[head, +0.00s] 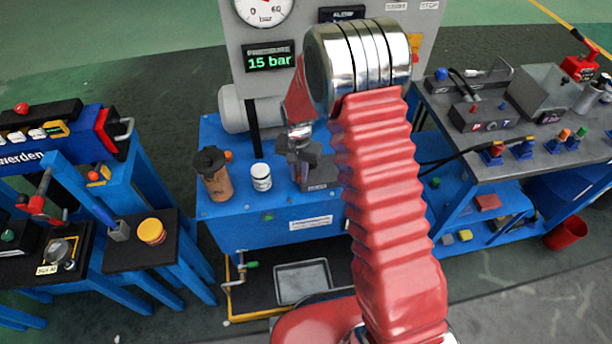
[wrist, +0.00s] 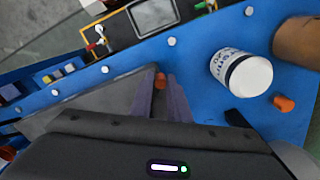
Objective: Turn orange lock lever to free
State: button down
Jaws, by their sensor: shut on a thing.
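My gripper (head: 304,165) is low over the blue bench in the middle of the head view, beside a dark grey block (head: 322,174). In the head view the lever is hidden behind my gripper and arm.
A white jar (head: 261,177) and a brown bottle (head: 216,178) stand on the blue bench (head: 285,215) left of my gripper. An orange knob (wrist: 284,103) is by the jar. A gauge panel (head: 270,58) reading 15 bar stands behind. A grey tray (head: 302,281) lies below in front.

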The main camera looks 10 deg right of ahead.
jog(key=shift+w+a+m, duration=0.7)
jog(key=shift+w+m, duration=0.05)
jog(key=shift+m, duration=0.55)
jog(key=c, duration=1.7)
grip_release()
jog(key=shift+c, duration=0.2)
jog(key=shift+d, duration=0.1)
notch_tip(320, 180, up, 14)
jog(key=shift+f, duration=0.15)
